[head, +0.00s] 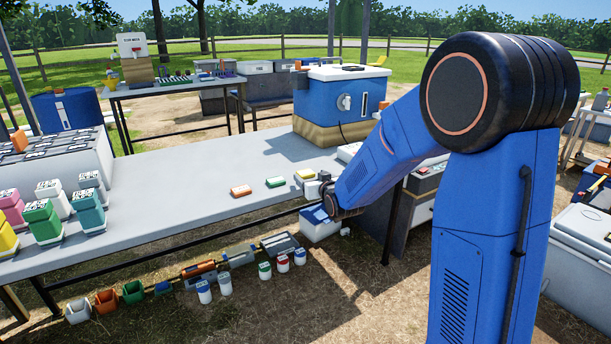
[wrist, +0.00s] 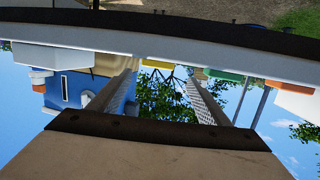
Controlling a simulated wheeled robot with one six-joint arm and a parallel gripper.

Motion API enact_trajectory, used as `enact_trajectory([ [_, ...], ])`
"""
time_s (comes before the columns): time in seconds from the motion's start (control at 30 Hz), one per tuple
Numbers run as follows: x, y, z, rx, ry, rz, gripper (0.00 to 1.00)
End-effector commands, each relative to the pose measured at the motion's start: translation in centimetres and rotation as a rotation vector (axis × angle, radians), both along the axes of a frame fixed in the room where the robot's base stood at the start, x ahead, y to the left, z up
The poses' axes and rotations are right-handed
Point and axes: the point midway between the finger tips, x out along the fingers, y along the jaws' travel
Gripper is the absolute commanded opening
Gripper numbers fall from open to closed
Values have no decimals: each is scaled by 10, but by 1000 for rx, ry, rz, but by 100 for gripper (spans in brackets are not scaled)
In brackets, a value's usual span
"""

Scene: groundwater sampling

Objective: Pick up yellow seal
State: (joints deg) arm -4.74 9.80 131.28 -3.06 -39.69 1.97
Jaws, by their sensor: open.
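The yellow seal (head: 305,174) is a small flat block on the grey table, at the right end of a short row. In the wrist view, which is upside down, the yellow seal (wrist: 157,63) shows beyond and between my fingers. My gripper (head: 322,188) is at the table's near right edge, close to the seal in the head view. In the wrist view my gripper (wrist: 160,80) is open, with nothing between its two fingers. My arm's end partly hides the table edge beside the seal.
A green block (head: 275,182) and an orange block (head: 241,191) lie left of the seal. A blue and white cooler (head: 345,98) stands behind it. Coloured bottles (head: 42,222) stand at the table's left. The middle of the grey table (head: 170,185) is clear.

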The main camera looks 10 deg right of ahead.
Motion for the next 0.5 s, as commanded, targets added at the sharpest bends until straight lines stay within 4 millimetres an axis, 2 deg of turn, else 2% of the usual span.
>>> enact_trajectory([
  [0.17,10,0,-5,0,2,0,71],
  [0.5,48,2,-16,0,1,0,71],
])
